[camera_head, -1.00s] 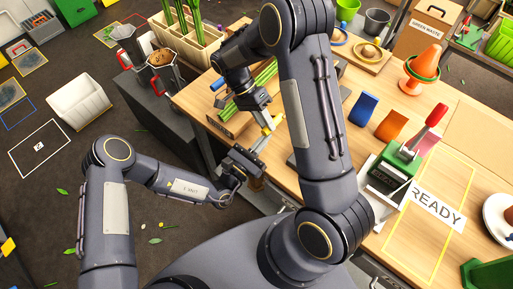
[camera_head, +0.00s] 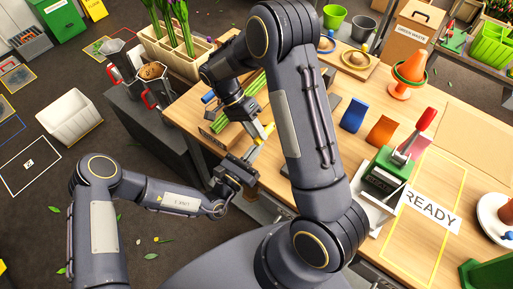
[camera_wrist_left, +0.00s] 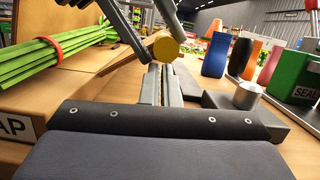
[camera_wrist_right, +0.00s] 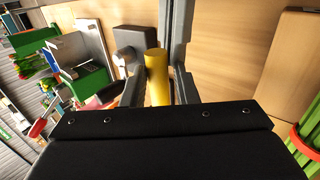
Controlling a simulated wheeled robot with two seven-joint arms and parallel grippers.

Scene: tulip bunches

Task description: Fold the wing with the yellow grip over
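The yellow grip (camera_head: 266,131) is a short cylinder near the table's left front part. It also shows in the right wrist view (camera_wrist_right: 156,78), and its round end shows in the left wrist view (camera_wrist_left: 166,48). My right gripper (camera_head: 257,123) has one finger on each side of the grip and appears shut on it. Green stems (camera_wrist_left: 50,58) with a red band lie beside the grippers. The wing is mostly hidden by my grippers and right arm.
A grey block with a knob (camera_wrist_left: 246,97) stands close to the right of the left gripper. Blue (camera_head: 357,112) and orange (camera_head: 382,131) pieces and a green stamp press (camera_head: 387,172) stand farther right. A wooden tulip box (camera_head: 168,55) stands at the back left.

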